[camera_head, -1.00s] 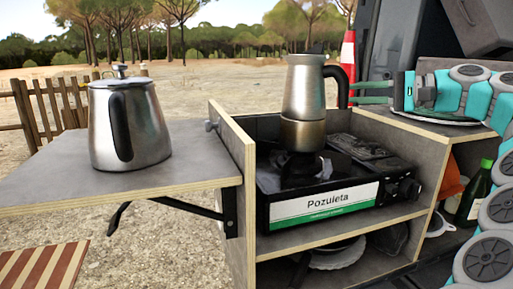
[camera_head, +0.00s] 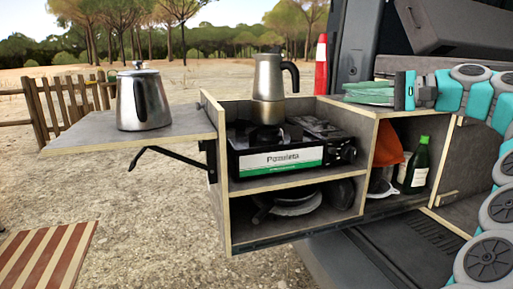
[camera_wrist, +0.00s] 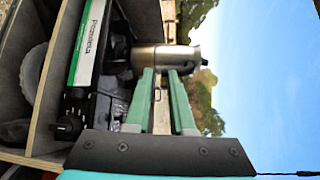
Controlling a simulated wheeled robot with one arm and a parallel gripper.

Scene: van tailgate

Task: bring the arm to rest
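My gripper (camera_head: 346,92) is at the right, above the grey top of the cabinet, with its green fingers pointing left. In the wrist view its two fingers (camera_wrist: 160,72) stand apart with nothing held between them. My teal arm reaches in from the right edge. The moka pot (camera_head: 268,80) stands upright on the camping stove (camera_head: 285,158), its black handle facing right. The fingers are to the right of the handle and clear of it. The pot's metal body also shows beyond the fingertips in the wrist view (camera_wrist: 165,58).
A steel kettle (camera_head: 142,103) stands on the fold-out side shelf (camera_head: 85,134). A green bottle (camera_head: 417,166) and an orange item (camera_head: 387,146) are in the right compartment. Plates (camera_head: 293,200) sit below the stove. The van wall (camera_head: 352,45) rises behind. Open ground lies left.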

